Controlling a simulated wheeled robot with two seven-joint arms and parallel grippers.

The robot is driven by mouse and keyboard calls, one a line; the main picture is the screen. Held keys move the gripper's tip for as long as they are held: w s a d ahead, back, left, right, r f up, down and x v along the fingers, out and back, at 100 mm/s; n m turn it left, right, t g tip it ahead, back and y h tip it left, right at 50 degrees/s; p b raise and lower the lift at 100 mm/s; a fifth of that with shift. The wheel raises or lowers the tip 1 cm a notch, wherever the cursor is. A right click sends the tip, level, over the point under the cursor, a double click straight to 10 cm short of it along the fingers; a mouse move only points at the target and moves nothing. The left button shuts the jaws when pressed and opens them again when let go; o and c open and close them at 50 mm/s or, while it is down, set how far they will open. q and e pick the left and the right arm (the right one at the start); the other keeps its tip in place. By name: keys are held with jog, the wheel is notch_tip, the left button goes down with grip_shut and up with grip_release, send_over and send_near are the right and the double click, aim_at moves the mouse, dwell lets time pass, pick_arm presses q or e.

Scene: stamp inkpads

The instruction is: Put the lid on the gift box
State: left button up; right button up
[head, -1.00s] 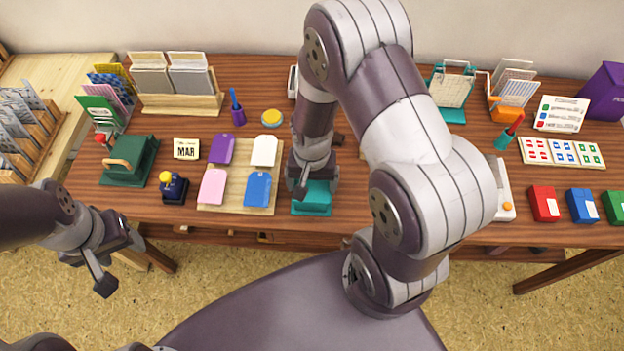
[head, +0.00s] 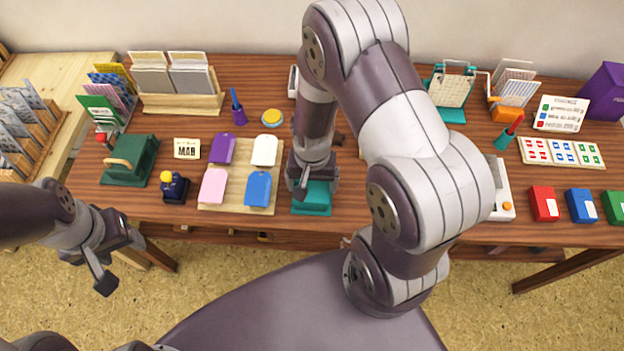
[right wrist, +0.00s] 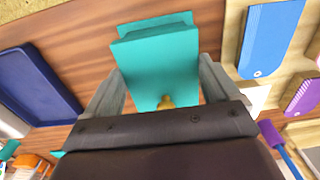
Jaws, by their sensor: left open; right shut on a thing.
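A teal lid (right wrist: 160,65) with a small gold knob (right wrist: 167,101) lies between the fingers of my right gripper (right wrist: 160,88), which is shut on it. Another teal surface (right wrist: 152,24), probably the gift box, shows just past the lid's edge; I cannot tell whether the lid is seated on it or apart. In the head view the teal piece (head: 312,200) is at the table's front edge, partly hidden under my right gripper (head: 303,188). My left gripper (head: 118,262) is open and empty, off the table's front left.
A wooden board (head: 238,207) with coloured tags lies left of the teal piece. A dark blue tray (right wrist: 38,85) lies on its other side. A dark green press (head: 132,160) stands at the left. Red (head: 544,203) and blue (head: 582,206) boxes are at the right.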

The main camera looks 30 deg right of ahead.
jog(key=shift+f, duration=0.3)
dwell(0.6)
jog(key=o, duration=0.8)
jog(key=shift+c, duration=0.2)
notch_tip(320, 180, up, 7)
jog(key=p, duration=0.7)
